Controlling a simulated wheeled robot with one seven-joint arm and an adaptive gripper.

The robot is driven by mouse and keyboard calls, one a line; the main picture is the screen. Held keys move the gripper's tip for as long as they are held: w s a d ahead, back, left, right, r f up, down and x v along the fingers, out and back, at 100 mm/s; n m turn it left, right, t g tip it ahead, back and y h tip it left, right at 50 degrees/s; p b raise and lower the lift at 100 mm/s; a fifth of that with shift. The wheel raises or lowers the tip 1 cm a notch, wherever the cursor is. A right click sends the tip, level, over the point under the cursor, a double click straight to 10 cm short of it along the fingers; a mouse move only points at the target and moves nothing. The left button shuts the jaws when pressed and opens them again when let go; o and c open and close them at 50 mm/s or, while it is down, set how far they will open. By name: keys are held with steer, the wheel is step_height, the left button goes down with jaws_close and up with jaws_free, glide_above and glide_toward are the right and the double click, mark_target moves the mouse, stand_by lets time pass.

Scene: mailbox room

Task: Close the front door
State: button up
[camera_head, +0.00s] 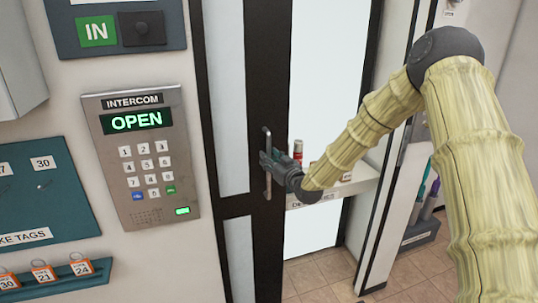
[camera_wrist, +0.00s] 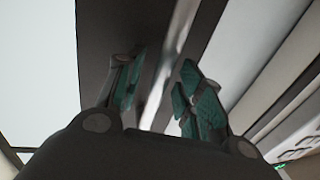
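The front door (camera_head: 268,90) has a dark frame with pale glass (camera_head: 227,110) and stands left of centre in the head view. Its upright metal handle (camera_head: 267,178) is on the dark stile, and the bar shows in the wrist view (camera_wrist: 168,75). My gripper (camera_head: 268,162) is at the handle. In the wrist view its two green-padded fingers (camera_wrist: 158,95) stand apart on either side of the bar, with a gap at the left finger. I cannot tell whether the right finger touches it. A bright area lies right of the stile; the door's exact angle is unclear.
An intercom (camera_head: 150,210) reading OPEN is on the wall at left, beside a key-tag board (camera_head: 40,195). A white shelf (camera_head: 350,188) with small items lies behind my arm. Tiled floor (camera_head: 320,275) shows below the door area.

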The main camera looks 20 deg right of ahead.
steer(key=shift+w+a, duration=0.1)
steer(key=shift+w, duration=0.45)
steer(key=shift+c, duration=0.4)
jaws_close()
